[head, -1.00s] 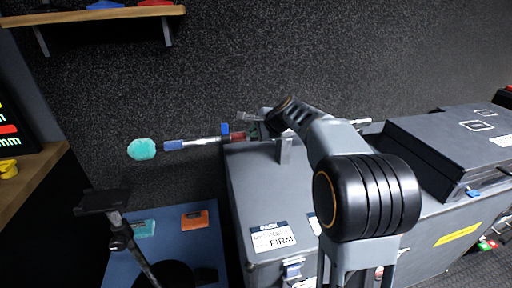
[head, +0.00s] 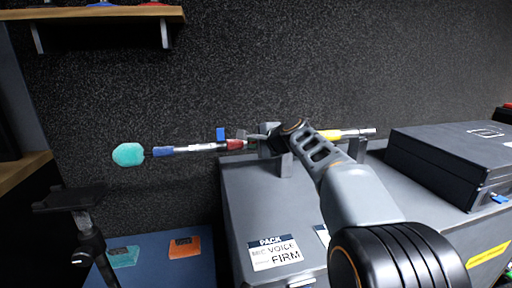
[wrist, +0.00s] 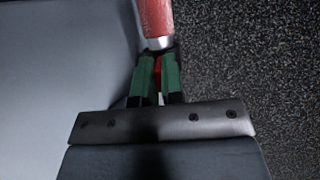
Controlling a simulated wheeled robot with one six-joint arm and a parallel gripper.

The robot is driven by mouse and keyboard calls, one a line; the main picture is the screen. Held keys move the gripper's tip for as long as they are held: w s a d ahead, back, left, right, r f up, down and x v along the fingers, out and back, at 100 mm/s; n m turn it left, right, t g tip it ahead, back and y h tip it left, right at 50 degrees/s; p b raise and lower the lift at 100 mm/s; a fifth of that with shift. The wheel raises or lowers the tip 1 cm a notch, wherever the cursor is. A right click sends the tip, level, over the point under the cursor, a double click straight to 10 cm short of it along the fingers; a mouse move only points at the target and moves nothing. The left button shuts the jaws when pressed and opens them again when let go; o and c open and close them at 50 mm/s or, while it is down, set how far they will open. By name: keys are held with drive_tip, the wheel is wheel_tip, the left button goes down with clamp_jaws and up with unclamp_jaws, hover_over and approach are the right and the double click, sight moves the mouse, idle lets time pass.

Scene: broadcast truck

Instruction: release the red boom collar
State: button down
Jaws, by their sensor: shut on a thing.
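The boom pole (head: 195,148) lies level across a bracket (head: 285,164) on the grey case. The red boom collar (head: 235,144) sits on the pole beside my gripper (head: 254,143). In the wrist view the red collar (wrist: 155,18) is at the top, with a silver ring at its lower end. My gripper (wrist: 158,82) has its green fingers close together just below that ring. A small red piece (wrist: 158,66) shows between them, and the fingers are shut on it. It looks like part of the collar, but its join is hidden.
A teal foam head (head: 128,154) is on the pole's left end. A dark closed case (head: 440,160) stands right on the grey case (head: 235,190). A shelf (head: 90,14) hangs upper left.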

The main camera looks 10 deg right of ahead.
drive_tip(key=c, duration=1.2)
unclamp_jaws()
drive_tip(key=shift+c, duration=0.2)
drive_tip(key=shift+s, duration=0.1)
drive_tip(key=p+v, duration=0.2)
drive_tip(key=v, duration=1.1)
drive_tip(key=shift+s+d+r, duration=0.15)
drive_tip(key=shift+s, duration=0.1)
drive_tip(key=s+a+r+n+g+h+p, duration=0.1)
drive_tip(key=s+n+p, duration=0.4)
drive_tip(key=p, duration=0.5)
drive_tip(key=s+a+r+n+g+h+p, duration=0.2)
drive_tip(key=s+n+g+p, duration=0.3)
drive_tip(key=p, duration=0.5)
drive_tip(key=s+a+r+n+g+h+p, duration=0.2)
drive_tip(key=s+n+p, duration=0.3)
drive_tip(key=s+p, duration=0.3)
drive_tip(key=p, duration=0.3)
drive_tip(key=shift+s+a+g+h, duration=0.2)
drive_tip(key=shift+a+g+h, duration=0.1)
drive_tip(key=shift+g, duration=0.1)
